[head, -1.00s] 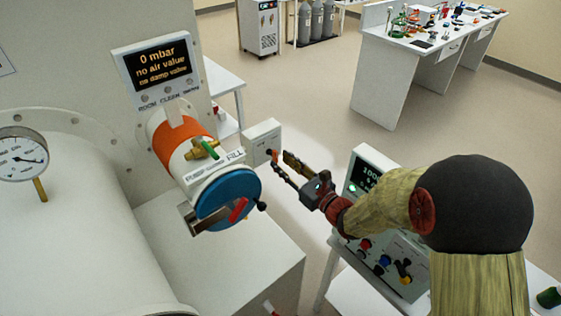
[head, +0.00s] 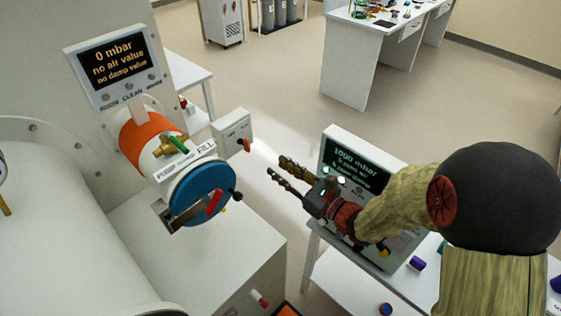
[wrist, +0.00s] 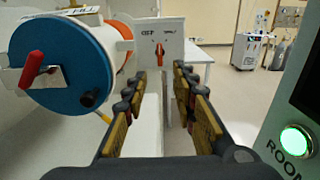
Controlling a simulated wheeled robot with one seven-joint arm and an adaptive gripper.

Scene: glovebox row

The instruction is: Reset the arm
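My gripper (head: 281,173) is open and empty in mid-air in the head view, with its two fingers apart. It is to the right of the blue round door (head: 203,190) of the small antechamber and clear of it. In the wrist view both fingers (wrist: 158,92) point forward with a clear gap between them. The blue door (wrist: 60,80) with its red handle (wrist: 40,70) shows to the left of the fingers. A white box with an orange knob (wrist: 160,50) appears beyond the fingertips, apart from them.
A grey display unit (head: 335,140) reading 1000 mbar stands behind and beside my forearm. A 0 mbar display (head: 118,62) is above the antechamber. A white bench (head: 350,65) is at the back. Open floor (head: 270,85) lies between. A small purple object (head: 417,263) lies on the right table.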

